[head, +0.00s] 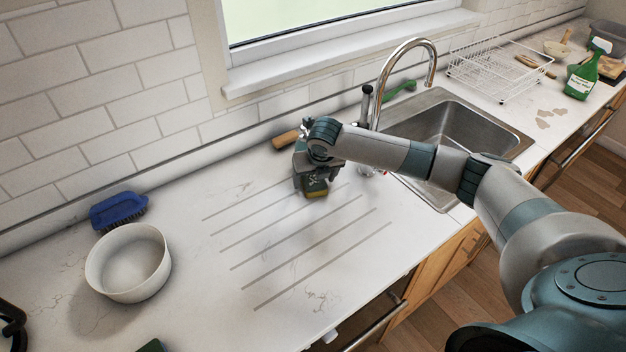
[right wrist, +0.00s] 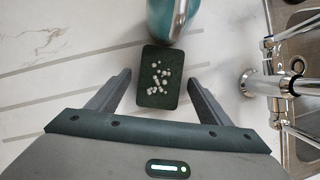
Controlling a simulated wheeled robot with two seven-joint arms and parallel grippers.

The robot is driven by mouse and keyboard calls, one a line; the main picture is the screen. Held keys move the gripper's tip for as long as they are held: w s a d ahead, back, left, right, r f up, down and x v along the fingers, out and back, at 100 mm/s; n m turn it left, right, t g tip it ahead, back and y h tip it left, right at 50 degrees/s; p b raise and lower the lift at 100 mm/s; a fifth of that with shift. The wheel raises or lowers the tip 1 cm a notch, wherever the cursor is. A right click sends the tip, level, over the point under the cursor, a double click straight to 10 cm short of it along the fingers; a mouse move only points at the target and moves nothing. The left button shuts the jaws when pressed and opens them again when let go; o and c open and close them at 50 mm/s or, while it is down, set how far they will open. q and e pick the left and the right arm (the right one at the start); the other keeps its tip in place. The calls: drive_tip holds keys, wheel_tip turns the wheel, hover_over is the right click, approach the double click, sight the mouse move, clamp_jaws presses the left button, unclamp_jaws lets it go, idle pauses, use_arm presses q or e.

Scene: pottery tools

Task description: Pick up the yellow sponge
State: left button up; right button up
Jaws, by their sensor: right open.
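The yellow sponge (head: 316,188) lies on the white counter's grooved drainboard. It has a yellow body and a dark green top with pale specks. In the right wrist view the green top of the sponge (right wrist: 160,77) faces me. My right gripper (head: 311,182) is over the sponge in the head view and partly hides it. In the right wrist view my right gripper (right wrist: 160,80) is open, with one finger on each side of the sponge and gaps between. I cannot tell how far the fingertips are above the counter. My left gripper is not in view.
A metal sink (head: 455,125) and tall faucet (head: 432,62) stand right of the sponge. A wooden-handled tool (head: 285,138) lies behind it. A white bowl (head: 128,262) and blue brush (head: 118,210) are at left. A wire rack (head: 500,68) and green spray bottle (head: 582,76) stand far right.

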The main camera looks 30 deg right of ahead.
idle(0.3)
drive_tip(key=c, duration=0.8)
drive_tip(key=shift+o, duration=0.2)
drive_tip(key=shift+r+b, duration=0.65)
drive_tip(key=shift+r, duration=0.25)
drive_tip(key=shift+s+d+r+b, duration=0.15)
drive_tip(key=shift+r+b, duration=0.2)
drive_tip(key=shift+r, duration=0.25)
drive_tip(key=shift+w+d+r+b, duration=0.15)
drive_tip(key=shift+r+b, duration=0.15)
drive_tip(key=shift+r, duration=0.3)
drive_tip(key=s+d+r+b, duration=0.3)
drive_tip(key=s+d+r, duration=0.4)
drive_tip(key=d, duration=0.1)
drive_tip(key=shift+s+d+b, duration=0.15)
drive_tip(key=shift+d+b, duration=0.1)
drive_tip(key=shift+b, duration=0.15)
drive_tip(key=shift+f, duration=0.1)
